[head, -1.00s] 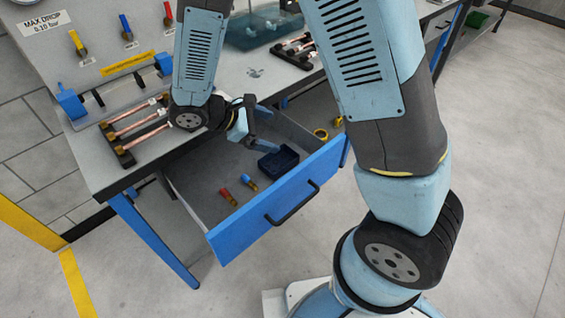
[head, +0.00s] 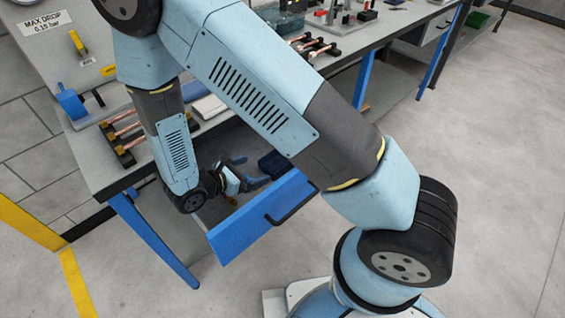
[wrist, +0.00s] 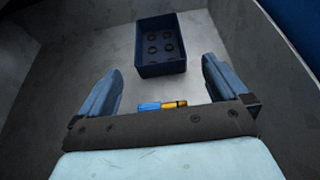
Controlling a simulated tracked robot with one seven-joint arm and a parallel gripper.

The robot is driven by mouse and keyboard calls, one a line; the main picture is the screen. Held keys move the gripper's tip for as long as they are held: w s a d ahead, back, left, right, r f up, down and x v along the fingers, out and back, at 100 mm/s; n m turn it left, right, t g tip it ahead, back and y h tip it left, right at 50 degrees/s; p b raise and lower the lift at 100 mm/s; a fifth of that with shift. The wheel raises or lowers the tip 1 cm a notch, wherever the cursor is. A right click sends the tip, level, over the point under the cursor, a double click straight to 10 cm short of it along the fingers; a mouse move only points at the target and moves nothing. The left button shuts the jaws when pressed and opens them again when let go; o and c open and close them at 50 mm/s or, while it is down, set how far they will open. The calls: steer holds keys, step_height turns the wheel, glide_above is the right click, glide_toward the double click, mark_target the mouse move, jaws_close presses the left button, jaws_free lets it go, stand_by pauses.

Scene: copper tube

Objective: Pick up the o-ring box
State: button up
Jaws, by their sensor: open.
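The o-ring box is a small dark blue open box (wrist: 161,68) with several dark rings in it. It sits on the grey drawer floor, ahead of my gripper in the wrist view. In the head view the box (head: 279,162) lies in the open drawer (head: 262,213), just beyond my gripper (head: 256,173). My gripper (wrist: 160,90) is open, with its blue fingers wide apart and nothing between them. The box lies beyond the fingertips, roughly centred between them, and does not touch them as far as I can see.
A blue and yellow fitting (wrist: 162,106) lies on the drawer floor near my gripper's base in the wrist view. The drawer's grey walls rise around it. The workbench (head: 92,165) with copper tubes (head: 128,139) stands behind the drawer.

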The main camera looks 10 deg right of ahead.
mark_target(273, 168)
steer(key=x, duration=0.5)
steer(key=shift+x, duration=2.5)
steer(key=shift+w+a+f, duration=0.1)
steer(key=shift+a+f, duration=0.05)
steer(key=shift+a, duration=0.05)
steer(key=c, duration=0.8)
